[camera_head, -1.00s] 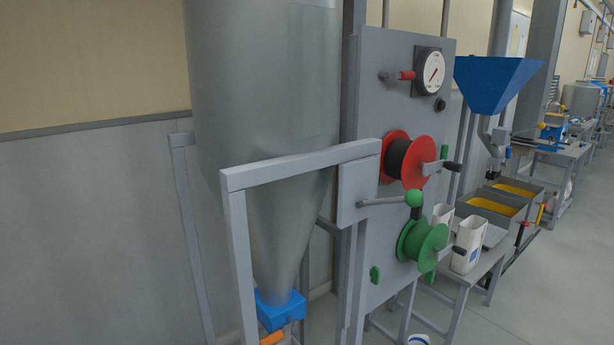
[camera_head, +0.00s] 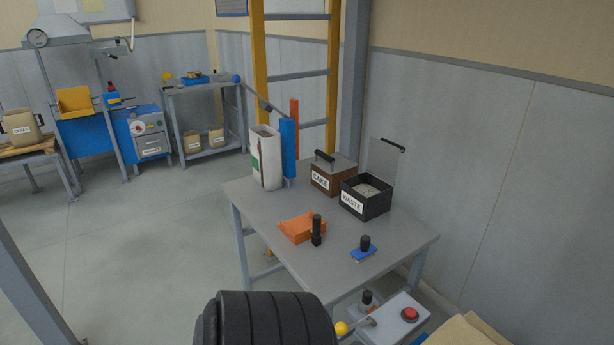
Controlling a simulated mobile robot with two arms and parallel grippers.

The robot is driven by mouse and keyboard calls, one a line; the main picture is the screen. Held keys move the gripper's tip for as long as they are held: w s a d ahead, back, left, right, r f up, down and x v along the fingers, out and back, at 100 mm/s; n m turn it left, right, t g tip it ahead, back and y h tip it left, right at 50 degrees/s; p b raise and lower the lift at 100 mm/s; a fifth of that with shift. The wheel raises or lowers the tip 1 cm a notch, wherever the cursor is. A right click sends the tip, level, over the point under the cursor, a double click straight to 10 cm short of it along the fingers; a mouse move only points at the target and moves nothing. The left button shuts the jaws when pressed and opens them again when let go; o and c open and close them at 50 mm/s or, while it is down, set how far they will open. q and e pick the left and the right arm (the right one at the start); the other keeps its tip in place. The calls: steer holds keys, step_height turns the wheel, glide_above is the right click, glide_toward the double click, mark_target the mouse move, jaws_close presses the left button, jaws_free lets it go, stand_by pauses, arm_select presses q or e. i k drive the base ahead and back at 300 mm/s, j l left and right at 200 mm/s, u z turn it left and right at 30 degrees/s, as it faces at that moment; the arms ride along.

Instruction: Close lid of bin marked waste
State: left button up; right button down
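The bin marked WASTE (camera_head: 352,202) is a small black box on the grey table, near its right back edge. Its lid (camera_head: 383,160) stands open, upright at the back, with a black handle (camera_head: 389,145) along its top edge. Pale material shows inside the bin. Neither of my grippers shows in the head view, so their distance from the lid cannot be seen.
A brown bin marked CAKE (camera_head: 320,180), lid shut, stands left of the waste bin. The grey table (camera_head: 262,208) also holds a white bag (camera_head: 267,160), an orange block (camera_head: 299,230) and a blue-based tool (camera_head: 364,251). A black ribbed cylinder (camera_head: 265,322) and a red-button box (camera_head: 401,322) are in front.

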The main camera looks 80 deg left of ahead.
mark_target(382, 156)
steer(key=u, duration=2.05)
steer(key=j, duration=0.2)
